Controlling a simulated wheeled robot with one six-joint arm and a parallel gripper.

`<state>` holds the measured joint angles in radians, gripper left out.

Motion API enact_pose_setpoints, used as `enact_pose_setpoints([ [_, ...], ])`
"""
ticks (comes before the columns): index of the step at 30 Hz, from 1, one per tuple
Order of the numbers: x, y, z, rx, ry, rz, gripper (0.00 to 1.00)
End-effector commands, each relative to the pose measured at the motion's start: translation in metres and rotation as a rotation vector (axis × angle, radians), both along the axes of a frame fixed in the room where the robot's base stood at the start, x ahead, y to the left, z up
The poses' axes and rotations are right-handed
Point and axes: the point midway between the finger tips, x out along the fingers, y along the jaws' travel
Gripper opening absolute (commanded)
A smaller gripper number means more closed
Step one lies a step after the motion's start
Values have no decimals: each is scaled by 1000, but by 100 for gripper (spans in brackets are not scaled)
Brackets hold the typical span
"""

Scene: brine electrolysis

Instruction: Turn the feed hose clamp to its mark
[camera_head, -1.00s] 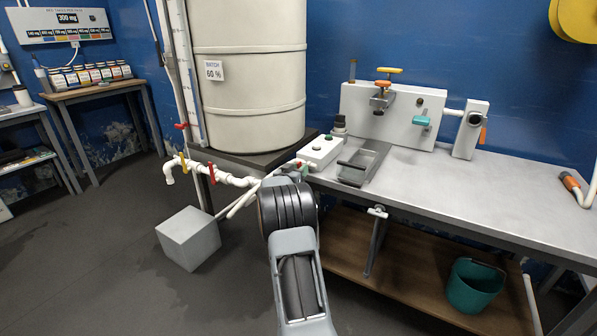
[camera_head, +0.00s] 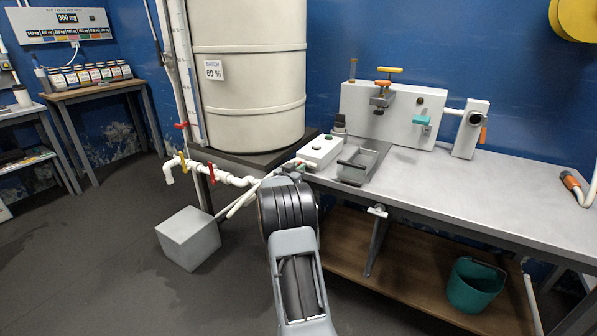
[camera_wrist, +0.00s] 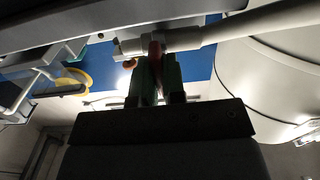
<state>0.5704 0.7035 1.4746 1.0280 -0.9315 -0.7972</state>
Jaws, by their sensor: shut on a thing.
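The feed hose clamp appears as a small red lever (camera_wrist: 156,52) on a white pipe fitting in the wrist view. No mark for it can be made out. My gripper (camera_wrist: 157,72) has its green fingers on either side of the lever and is shut on it. A pale hose or pipe (camera_wrist: 245,25) runs right from the fitting. In the head view my arm hides most of the gripper, which is at the bench's left end beside the white control box (camera_head: 320,150).
A large cream tank (camera_head: 250,70) stands behind my arm, with white piping (camera_head: 232,179) and red and yellow valves at its foot. A grey block (camera_head: 188,238) is on the floor. The metal bench (camera_head: 480,190) extends right, with a teal bucket (camera_head: 475,287) on the shelf below.

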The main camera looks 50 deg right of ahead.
Motion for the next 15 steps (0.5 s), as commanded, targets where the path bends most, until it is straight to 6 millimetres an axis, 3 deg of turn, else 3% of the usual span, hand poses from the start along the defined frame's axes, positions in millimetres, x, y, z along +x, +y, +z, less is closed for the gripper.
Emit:
enact_pose_setpoints([
  [15,-1,0,-2,114,-466,-1,0],
])
